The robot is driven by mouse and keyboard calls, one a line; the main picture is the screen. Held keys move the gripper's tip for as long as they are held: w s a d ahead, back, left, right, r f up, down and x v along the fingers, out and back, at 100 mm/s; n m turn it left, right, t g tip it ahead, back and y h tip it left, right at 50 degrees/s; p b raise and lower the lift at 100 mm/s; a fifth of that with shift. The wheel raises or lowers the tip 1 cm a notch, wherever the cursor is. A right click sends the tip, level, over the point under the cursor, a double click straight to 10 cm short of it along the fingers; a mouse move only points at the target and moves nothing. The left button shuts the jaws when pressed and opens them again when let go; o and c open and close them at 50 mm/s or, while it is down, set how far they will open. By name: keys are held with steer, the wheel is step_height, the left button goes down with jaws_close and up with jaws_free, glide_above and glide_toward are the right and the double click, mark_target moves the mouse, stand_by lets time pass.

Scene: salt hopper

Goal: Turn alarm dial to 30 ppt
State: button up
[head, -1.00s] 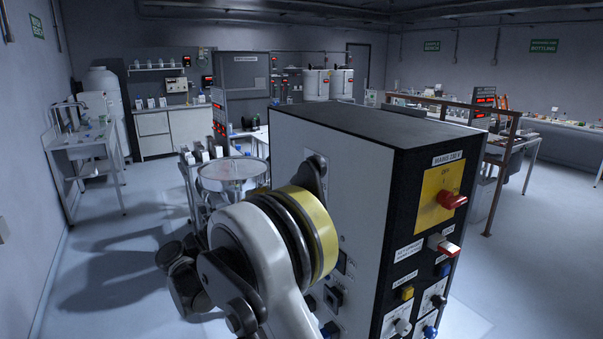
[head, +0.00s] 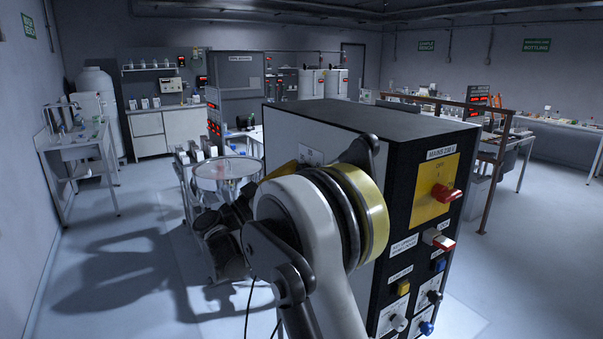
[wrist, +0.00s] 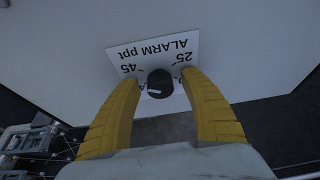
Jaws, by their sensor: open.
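The alarm dial (wrist: 159,84) is a small black round knob with a white mark on its side, at the middle of the wrist view. It sits on a white label plate (wrist: 150,52) reading "ALARM ppt", seen upside down, with 25 at right and 45 at left; other numbers are hidden behind the knob and fingers. My gripper (wrist: 160,92) is open, its two yellow fingers on either side of the dial. I cannot tell whether they touch it. The dial and gripper are hidden in the head view.
A large cabinet (head: 345,125) stands in front, its dark face carrying a red mains switch (head: 446,193) and several knobs and buttons. A round metal vessel (head: 224,176) stands behind my arm at left. Open floor lies to the left and right.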

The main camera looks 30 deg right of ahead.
jaws_close()
steer(key=shift+n, duration=0.3)
